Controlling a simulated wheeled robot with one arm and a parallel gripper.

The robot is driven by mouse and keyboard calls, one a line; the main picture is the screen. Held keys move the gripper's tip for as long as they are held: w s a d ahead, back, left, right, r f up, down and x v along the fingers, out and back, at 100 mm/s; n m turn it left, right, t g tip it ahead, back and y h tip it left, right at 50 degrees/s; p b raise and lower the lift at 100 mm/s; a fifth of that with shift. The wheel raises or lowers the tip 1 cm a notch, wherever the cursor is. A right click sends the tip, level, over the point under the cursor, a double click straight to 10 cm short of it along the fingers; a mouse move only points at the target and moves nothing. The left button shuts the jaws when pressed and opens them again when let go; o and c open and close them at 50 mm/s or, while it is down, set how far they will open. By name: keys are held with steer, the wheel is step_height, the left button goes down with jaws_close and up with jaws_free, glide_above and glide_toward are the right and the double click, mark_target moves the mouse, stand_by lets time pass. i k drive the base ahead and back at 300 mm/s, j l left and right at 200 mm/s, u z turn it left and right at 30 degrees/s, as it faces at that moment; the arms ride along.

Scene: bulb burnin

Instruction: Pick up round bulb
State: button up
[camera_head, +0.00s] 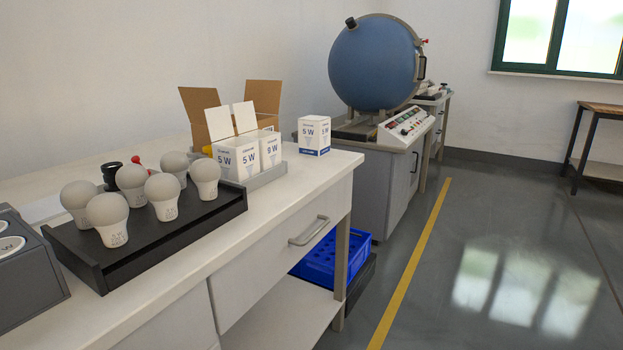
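Several round white bulbs stand upright, domes up, on a black tray (165,238) on the white workbench. One round bulb (107,217) is at the tray's front left, and another (206,176) is at its right end. More round bulbs (162,194) stand between them, close together. Their lower bodies carry small print. My gripper is not in this view.
A grey box (30,268) sits left of the tray. A blue sphere (372,62) tops a grey cabinet. A blue crate (335,256) is under the bench.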

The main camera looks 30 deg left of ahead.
mark_target(108, 213)
steer(key=i+j+u, duration=0.1)
steer(key=u, duration=0.35)
steer(key=i+u, duration=0.25)
steer(key=u, duration=0.2)
steer(key=i+u, duration=0.15)
steer(key=u, duration=1.45)
